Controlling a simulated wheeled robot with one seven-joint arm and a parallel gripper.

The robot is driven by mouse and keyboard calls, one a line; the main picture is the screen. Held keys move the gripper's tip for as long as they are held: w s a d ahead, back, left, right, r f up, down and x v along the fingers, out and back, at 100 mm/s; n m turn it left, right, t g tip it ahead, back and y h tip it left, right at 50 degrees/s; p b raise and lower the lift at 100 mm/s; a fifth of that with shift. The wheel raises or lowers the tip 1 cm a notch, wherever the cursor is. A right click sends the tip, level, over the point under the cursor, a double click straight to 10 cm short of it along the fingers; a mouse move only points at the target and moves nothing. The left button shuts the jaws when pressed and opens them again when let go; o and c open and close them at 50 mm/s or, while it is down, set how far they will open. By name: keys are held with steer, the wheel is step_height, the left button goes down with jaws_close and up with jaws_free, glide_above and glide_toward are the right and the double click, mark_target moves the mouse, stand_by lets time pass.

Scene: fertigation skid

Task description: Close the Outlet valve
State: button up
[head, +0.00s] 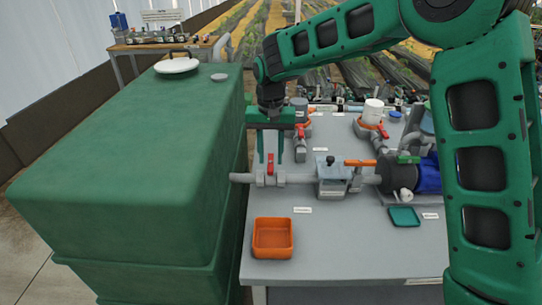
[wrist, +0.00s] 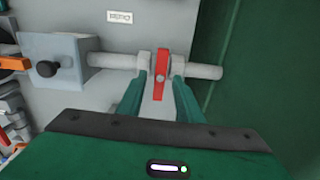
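The Outlet valve is a small grey valve body on a horizontal grey pipe, with a red lever (head: 270,168) near the green tank. In the wrist view the red lever (wrist: 161,78) lies crosswise to the pipe (wrist: 110,62). A label reading "Outlet" (wrist: 119,17), upside down, is beside it. My gripper (head: 270,157) points down over the valve. In the wrist view my gripper (wrist: 161,80) is open, with one green finger on each side of the lever and a visible gap to each. The head view shows the fingertips close to the pipe, but contact cannot be told.
The large green tank (head: 135,165) stands just left of the valve. A grey block with a black knob (head: 331,172) sits on the pipe to the right. An orange tray (head: 273,238) is in front. Other red-levered valves (head: 300,131) stand behind.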

mark_target(271, 161)
step_height(271, 161, up, 10)
steer(key=shift+r, duration=0.15)
stand_by(0.3)
steer(key=s+d+r+m, duration=0.1)
steer(key=s+d, duration=0.3)
steer(key=d, duration=0.6)
steer(key=s+d+m+h, duration=0.1)
steer(key=s+d, duration=0.3)
steer(key=d, duration=0.5)
steer(key=s+d+r+m, duration=0.1)
steer(key=s+d, duration=0.3)
steer(key=d, duration=0.6)
steer(key=s+d+f+m, duration=0.1)
steer(key=s+d+f, duration=0.1)
steer(key=s, duration=0.6)
steer(key=s+d+f, duration=0.3)
steer(key=s+d, duration=0.2)
steer(key=s, duration=0.3)
steer(key=s+d+f+m+y, duration=0.1)
steer(key=s+d, duration=0.3)
steer(key=s, duration=0.4)
steer(key=shift+s+f+m, duration=0.2)
steer(key=shift+f+m, duration=0.1)
steer(key=shift+f, duration=0.45)
